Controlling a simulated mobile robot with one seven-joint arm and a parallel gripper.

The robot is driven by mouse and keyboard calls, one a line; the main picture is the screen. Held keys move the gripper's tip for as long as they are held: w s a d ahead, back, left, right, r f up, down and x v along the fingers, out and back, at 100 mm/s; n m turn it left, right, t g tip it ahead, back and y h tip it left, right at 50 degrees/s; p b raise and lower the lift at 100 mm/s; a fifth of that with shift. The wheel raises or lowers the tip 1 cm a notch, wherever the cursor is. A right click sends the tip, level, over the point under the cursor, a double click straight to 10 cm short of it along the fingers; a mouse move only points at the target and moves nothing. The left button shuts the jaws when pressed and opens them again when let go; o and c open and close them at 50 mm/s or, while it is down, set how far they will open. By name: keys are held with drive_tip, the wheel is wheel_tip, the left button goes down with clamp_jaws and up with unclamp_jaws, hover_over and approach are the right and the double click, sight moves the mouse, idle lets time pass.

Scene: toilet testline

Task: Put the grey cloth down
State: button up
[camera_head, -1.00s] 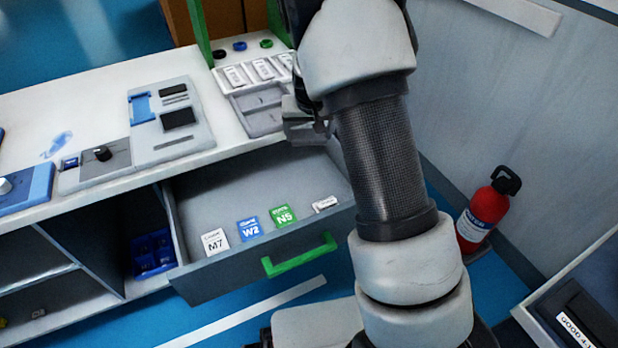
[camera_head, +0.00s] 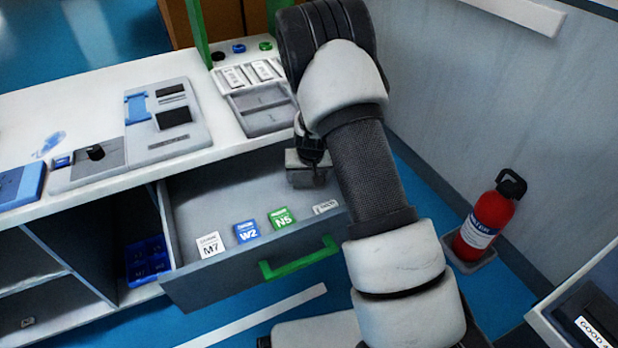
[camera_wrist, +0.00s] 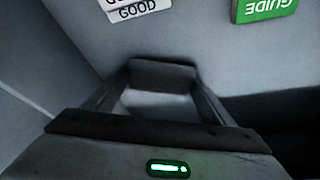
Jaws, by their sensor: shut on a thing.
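My gripper (camera_head: 308,160) is low over the back right of the open drawer (camera_head: 225,262). In the wrist view its two fingers reach forward and close on a dark grey piece, the grey cloth (camera_wrist: 165,74), which spans the fingertips. The cloth's underside is hidden, so I cannot tell whether it touches the drawer floor. In the drawer's front part lie a white M7 tile (camera_head: 210,245), a blue W2 tile (camera_head: 246,231), a green N5 tile (camera_head: 282,217) and a small white label (camera_head: 325,207).
The white counter (camera_head: 60,105) above the drawer holds a grey device (camera_head: 165,125) and a grey tray (camera_head: 262,108). The drawer's green handle (camera_head: 300,258) faces front. A red fire extinguisher (camera_head: 487,222) stands at right. The drawer's left back floor is clear.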

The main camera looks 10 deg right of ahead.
drive_tip(key=shift+r, duration=0.1)
drive_tip(key=o, duration=0.5)
drive_tip(key=shift+f, duration=0.25)
drive_tip(key=o, duration=0.4)
drive_tip(key=shift+o, duration=0.2)
drive_tip(key=shift+r, duration=0.2)
